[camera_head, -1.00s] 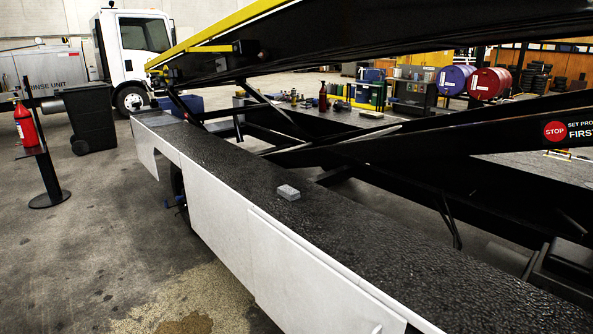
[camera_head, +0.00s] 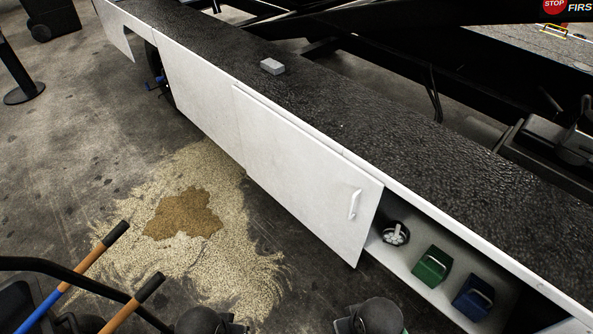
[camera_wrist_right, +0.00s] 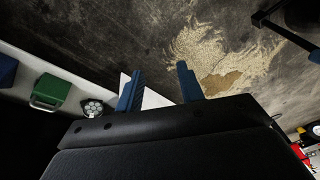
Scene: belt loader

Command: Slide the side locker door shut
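The white side locker door (camera_head: 300,175) stands partly open in the head view, with a white bar handle (camera_head: 355,204) near its right edge. The locker opening (camera_head: 405,265) shows to the right of the door. My right gripper (camera_wrist_right: 156,72) is open and empty in the right wrist view, its two blue fingers apart. A white piece that looks like the door (camera_wrist_right: 154,99) shows beyond and between the fingers; I see no contact. My left gripper is not in view; only dark rounded arm parts show at the bottom of the head view.
Inside the locker are a round lamp-like item (camera_head: 395,233), a green case (camera_head: 433,265) and a blue case (camera_head: 473,298). A grey block (camera_head: 272,66) lies on the black deck. Granules with a brown stain (camera_head: 183,213) cover the floor.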

